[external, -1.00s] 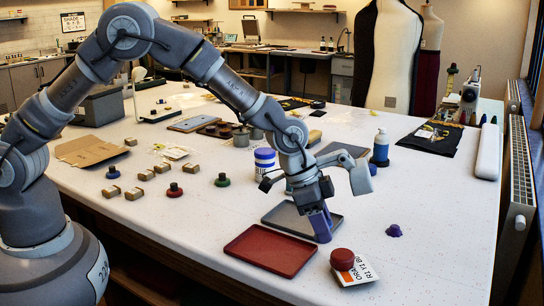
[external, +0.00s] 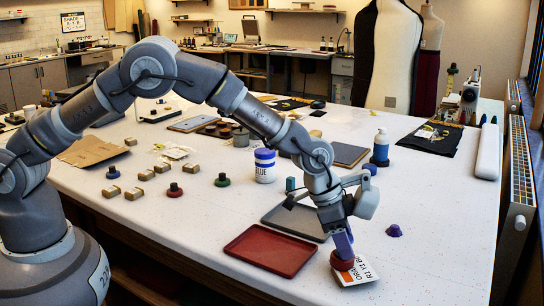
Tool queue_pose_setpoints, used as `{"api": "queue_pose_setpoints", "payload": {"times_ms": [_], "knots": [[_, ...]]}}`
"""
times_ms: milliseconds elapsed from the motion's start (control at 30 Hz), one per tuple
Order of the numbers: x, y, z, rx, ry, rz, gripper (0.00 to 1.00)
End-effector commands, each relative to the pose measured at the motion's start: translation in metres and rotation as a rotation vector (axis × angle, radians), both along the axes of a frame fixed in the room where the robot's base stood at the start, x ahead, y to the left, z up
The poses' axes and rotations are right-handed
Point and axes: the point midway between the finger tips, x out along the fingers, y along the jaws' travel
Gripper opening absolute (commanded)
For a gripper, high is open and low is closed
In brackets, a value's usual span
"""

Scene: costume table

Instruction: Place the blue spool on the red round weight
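My gripper (external: 343,243) points down over the red round weight (external: 341,263), near the table's front edge. Its fingers appear closed around the blue spool (external: 345,239), a blue-violet piece mostly covered by the fingers. The spool's lower end is at the top of the weight; I cannot tell whether they touch. The weight is dark red and sits on a white and orange printed card (external: 362,273). The gripper and spool hide part of its top.
A red tray (external: 270,250) and a grey tray (external: 293,219) lie to the left. A purple piece (external: 394,231) stands to the right. The table's right front is clear.

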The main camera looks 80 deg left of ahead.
Motion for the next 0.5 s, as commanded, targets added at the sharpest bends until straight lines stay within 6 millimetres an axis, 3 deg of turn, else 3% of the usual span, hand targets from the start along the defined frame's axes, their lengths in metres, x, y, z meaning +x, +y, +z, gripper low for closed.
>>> {"api": "queue_pose_setpoints", "payload": {"times_ms": [333,500], "knots": [[0.000,0.000,0.002,0.000,-0.001,0.000,0.65],[-0.004,0.002,0.020,-0.001,-0.003,0.000,0.65]]}}
